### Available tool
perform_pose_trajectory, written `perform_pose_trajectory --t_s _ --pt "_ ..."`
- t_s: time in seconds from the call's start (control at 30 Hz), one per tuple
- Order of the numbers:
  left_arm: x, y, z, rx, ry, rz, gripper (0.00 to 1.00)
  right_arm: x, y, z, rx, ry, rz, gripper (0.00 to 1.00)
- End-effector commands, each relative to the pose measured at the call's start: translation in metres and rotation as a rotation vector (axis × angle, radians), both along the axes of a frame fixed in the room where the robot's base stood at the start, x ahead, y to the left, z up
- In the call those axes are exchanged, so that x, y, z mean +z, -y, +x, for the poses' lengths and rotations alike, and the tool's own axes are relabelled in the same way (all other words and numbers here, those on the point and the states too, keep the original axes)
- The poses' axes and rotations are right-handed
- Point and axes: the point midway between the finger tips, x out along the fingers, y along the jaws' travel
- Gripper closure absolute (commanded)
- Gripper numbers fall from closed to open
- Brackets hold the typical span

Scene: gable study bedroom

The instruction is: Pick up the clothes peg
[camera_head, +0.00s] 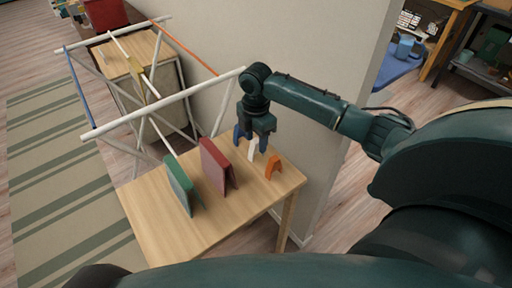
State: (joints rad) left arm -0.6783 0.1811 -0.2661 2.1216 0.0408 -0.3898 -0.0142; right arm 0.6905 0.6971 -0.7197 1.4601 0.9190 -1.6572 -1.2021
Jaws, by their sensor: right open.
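My right gripper (252,143) points down over the far right part of the wooden table (150,222). It is open, with nothing seen held. A small white piece (251,153) shows just below its fingers; I cannot tell for sure what it is. A small orange forked piece (273,166) stands on the table just right of the gripper, apart from it. It looks like a clothes peg, but it is too small to be certain. My left gripper is not in view.
A red folded, tent-like piece (213,163) and a green one (179,183) stand on the table left of the gripper. A white drying rack (165,98) stands behind them. A wall (318,60) rises close behind the gripper. The table's front is bare.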

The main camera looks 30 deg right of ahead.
Motion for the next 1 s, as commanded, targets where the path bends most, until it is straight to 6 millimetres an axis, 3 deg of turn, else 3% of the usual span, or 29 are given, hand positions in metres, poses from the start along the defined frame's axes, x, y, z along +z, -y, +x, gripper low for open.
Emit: perform_pose_trajectory --t_s 0.4,0.7,1.0 --pt "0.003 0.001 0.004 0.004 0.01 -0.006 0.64 -0.05 0.004 0.001 -0.001 -0.003 -0.001 0.55" --pt "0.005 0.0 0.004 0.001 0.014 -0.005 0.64 -0.054 0.004 0.001 0.0 0.0 -0.001 0.55" --pt "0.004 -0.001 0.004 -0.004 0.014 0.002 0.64 -0.054 0.004 0.001 0.0 0.0 -0.001 0.79"
